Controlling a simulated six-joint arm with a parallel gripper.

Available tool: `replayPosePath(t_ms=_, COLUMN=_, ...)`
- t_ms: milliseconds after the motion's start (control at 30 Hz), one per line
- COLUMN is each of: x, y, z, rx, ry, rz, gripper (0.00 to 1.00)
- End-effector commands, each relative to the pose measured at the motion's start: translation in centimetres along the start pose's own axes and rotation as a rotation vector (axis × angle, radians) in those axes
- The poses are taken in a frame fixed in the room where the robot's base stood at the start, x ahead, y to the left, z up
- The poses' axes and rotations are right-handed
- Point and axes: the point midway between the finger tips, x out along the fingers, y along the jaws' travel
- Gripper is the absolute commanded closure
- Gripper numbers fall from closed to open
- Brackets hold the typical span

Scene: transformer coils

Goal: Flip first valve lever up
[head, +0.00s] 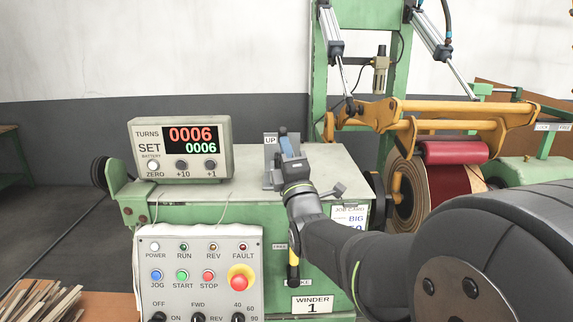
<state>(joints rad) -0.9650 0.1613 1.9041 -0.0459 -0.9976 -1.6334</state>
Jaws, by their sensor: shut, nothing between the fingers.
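A grey upright plate marked UP (270,140) stands on top of the green winder cabinet (190,190), right of the turns display. My gripper (290,162) is shut, directly in front of and beside this plate, with my dark arm reaching in from the lower right. A small blue part (287,145) shows at the gripper's far end, by the plate. I cannot tell whether it is the valve lever's handle or whether the gripper touches it. My wrist and gripper hide much of the valve, so the lever's position is unclear.
The turns display (181,148) reads 0006 on both lines. The control panel (200,275) with buttons and a red stop knob (240,281) is at front. A yellow-and-black lever (293,265) hangs below my wrist. The yellow arm frame (440,112) and red roller (455,152) stand right.

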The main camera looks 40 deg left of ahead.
Motion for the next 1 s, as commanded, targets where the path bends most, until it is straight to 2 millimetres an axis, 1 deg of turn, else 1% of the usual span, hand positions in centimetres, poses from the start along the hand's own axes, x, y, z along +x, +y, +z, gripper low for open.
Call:
replayPosePath(t_ms=33, x=0.4, y=0.5, z=0.1, rx=0.008, ry=0.000, rz=-0.033, gripper=1.00)
replayPosePath(t_ms=167, x=1.4, y=0.8, z=0.3, rx=0.028, ry=0.000, rz=-0.136, gripper=1.00)
replayPosePath(t_ms=600, x=4.9, y=1.0, z=1.0, rx=0.095, ry=0.000, rz=-0.479, gripper=1.00)
replayPosePath(t_ms=1000, x=6.9, y=0.4, z=1.4, rx=0.097, ry=0.000, rz=-0.489, gripper=1.00)
